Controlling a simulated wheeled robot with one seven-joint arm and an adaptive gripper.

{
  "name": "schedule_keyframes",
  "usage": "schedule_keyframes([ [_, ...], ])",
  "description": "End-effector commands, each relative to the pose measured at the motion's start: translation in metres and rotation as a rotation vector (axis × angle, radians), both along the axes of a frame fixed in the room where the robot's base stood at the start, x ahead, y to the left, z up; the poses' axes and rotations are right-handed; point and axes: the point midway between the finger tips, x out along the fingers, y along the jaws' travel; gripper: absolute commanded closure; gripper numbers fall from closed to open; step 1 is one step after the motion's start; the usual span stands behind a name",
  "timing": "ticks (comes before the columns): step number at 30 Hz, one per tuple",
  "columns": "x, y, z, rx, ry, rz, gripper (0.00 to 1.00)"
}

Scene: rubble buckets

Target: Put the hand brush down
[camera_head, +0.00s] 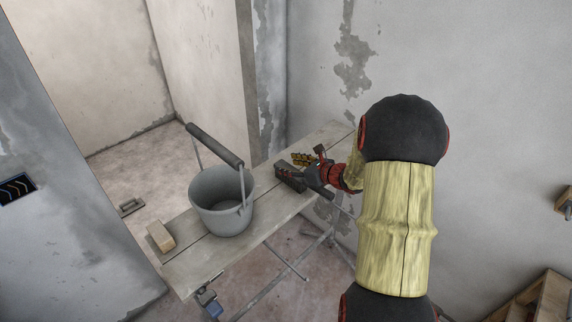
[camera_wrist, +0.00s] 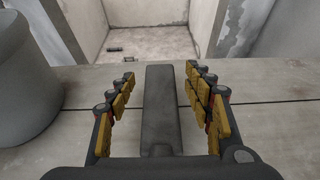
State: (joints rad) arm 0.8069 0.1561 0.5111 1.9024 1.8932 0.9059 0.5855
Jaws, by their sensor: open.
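The hand brush, a long dark grey bar (camera_wrist: 160,108), lies on the wooden plank bench (camera_wrist: 270,80) in the wrist view. In the head view it is a dark shape (camera_head: 290,179) on the bench, right of the bucket. My gripper (camera_head: 297,165) is at the bench top beside it, partly hidden by its own wrist. In the wrist view my gripper (camera_wrist: 160,75) is open, with yellow-padded fingers on both sides of the brush and visible gaps between. The underside of the brush is hidden.
A grey bucket (camera_head: 221,203) with its handle raised stands on the bench, close left of my gripper. A tan block (camera_head: 160,236) lies at the bench's near left end. A small flat tool (camera_head: 130,207) lies on the floor. A wall runs behind the bench.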

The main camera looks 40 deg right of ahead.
Motion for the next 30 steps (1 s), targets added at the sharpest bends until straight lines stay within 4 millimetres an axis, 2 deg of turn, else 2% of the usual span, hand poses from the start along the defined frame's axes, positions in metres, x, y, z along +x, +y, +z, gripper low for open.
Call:
schedule_keyframes([
  [6,-0.044,-0.007,0.02,-0.001,0.0,-0.004,0.48],
  [13,-0.077,-0.011,0.033,0.0,0.0,-0.002,0.48],
  [18,-0.087,-0.012,0.037,0.001,0.0,0.0,0.48],
  [30,-0.088,-0.012,0.037,0.001,0.0,0.001,0.48],
])
